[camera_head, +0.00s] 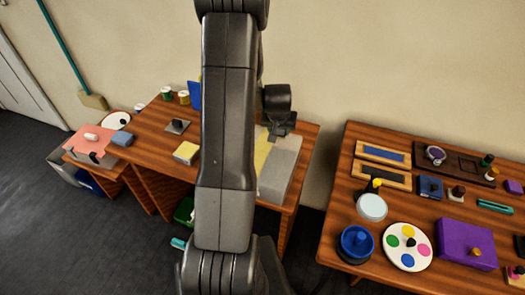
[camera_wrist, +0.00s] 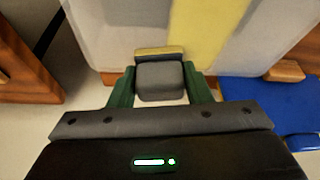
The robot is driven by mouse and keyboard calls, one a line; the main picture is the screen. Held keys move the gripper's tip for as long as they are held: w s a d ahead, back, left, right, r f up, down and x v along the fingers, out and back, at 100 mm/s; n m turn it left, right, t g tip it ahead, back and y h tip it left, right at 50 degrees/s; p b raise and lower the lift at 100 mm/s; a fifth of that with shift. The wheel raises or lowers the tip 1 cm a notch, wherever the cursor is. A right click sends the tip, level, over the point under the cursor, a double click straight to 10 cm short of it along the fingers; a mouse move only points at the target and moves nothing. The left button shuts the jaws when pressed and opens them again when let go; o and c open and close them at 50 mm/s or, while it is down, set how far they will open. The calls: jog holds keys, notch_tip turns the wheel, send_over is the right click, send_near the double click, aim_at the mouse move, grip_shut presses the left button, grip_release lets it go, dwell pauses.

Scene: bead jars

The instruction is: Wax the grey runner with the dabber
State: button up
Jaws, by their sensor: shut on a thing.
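My gripper (camera_head: 282,124) is over the right end of the left desk, partly behind my own arm. In the wrist view my gripper (camera_wrist: 160,76) is shut on a dark grey block with a yellowish far edge, which looks like the dabber (camera_wrist: 160,82). A pale grey slab, which looks like the grey runner (camera_head: 281,168), lies below my gripper on the desk. It also shows in the wrist view (camera_wrist: 118,30). A yellow band (camera_wrist: 205,28) runs along it. I cannot tell whether the dabber touches the slab.
The left desk (camera_head: 150,125) also holds a yellow block (camera_head: 186,152) and a small grey plate (camera_head: 177,126). A separate table (camera_head: 335,210) at right carries a purple box (camera_head: 465,244), a paint palette (camera_head: 407,262) and a blue bowl (camera_head: 357,242). A floor gap separates them.

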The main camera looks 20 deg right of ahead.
dwell(0.3)
jog(key=shift+w+a, duration=0.6)
jog(key=shift+a, duration=0.2)
jog(key=shift+w+a, duration=0.6)
jog(key=shift+a, duration=0.2)
jog(key=shift+s+d, duration=0.65)
jog(key=shift+d, duration=0.15)
jog(key=shift+s+d, duration=0.6)
jog(key=shift+d, duration=0.2)
jog(key=shift+r+p, duration=1.9)
jog(key=shift+r, duration=1.65)
jog(key=shift+w+a+f, duration=0.1)
